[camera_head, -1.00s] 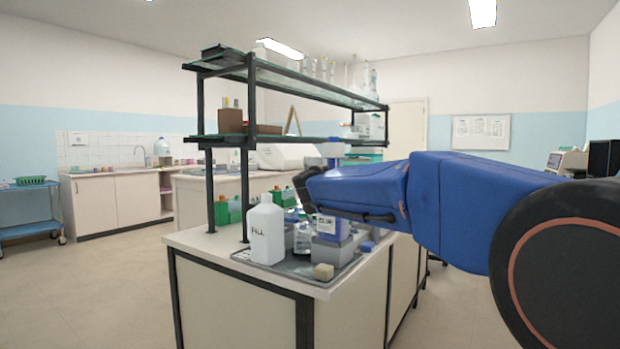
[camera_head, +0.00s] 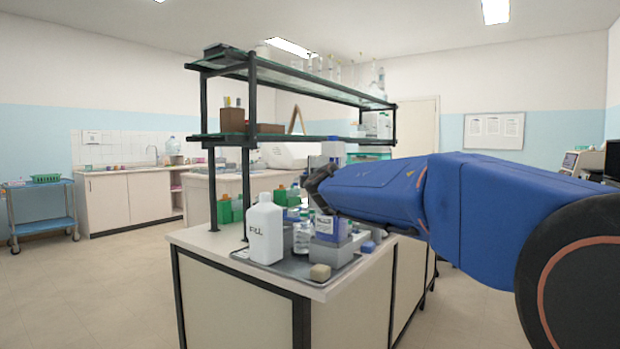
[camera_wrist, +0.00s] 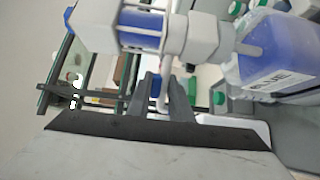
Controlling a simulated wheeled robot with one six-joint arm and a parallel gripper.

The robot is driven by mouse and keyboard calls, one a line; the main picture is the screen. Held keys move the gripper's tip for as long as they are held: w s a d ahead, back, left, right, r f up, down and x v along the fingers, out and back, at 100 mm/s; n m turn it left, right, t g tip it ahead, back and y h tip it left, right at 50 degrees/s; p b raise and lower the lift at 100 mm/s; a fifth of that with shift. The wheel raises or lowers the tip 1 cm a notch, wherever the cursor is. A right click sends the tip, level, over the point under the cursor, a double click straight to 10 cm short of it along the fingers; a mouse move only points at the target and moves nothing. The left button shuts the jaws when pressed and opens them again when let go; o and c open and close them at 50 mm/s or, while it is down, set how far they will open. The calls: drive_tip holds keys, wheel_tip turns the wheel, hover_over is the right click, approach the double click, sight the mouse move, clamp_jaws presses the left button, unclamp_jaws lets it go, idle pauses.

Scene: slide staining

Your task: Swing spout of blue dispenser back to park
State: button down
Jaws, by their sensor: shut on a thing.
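The blue dispenser (camera_head: 326,228) stands on a grey block on the bench tray, its white pump head (camera_head: 333,150) rising above the bottle. In the wrist view its bottle (camera_wrist: 280,55), labelled BLUE, is at the upper right, and its white and blue pump head (camera_wrist: 140,30) lies across the top. The thin spout (camera_wrist: 167,55) runs from the head down to my gripper (camera_wrist: 165,92). My gripper is shut on the spout near a blue piece, which shows between the dark fingers. In the head view my gripper (camera_head: 316,187) is beside the dispenser, its fingertips partly hidden.
A white FILL jug (camera_head: 265,232) and a clear bottle (camera_head: 302,238) stand left of the dispenser on the tray (camera_head: 290,268). A shelf (camera_head: 290,80) on dark posts rises behind.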

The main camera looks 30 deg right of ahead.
drive_tip(key=c, duration=1.6)
unclamp_jaws()
drive_tip(key=shift+c, duration=0.2)
drive_tip(key=v, duration=1.7)
drive_tip(key=shift+s, duration=0.25)
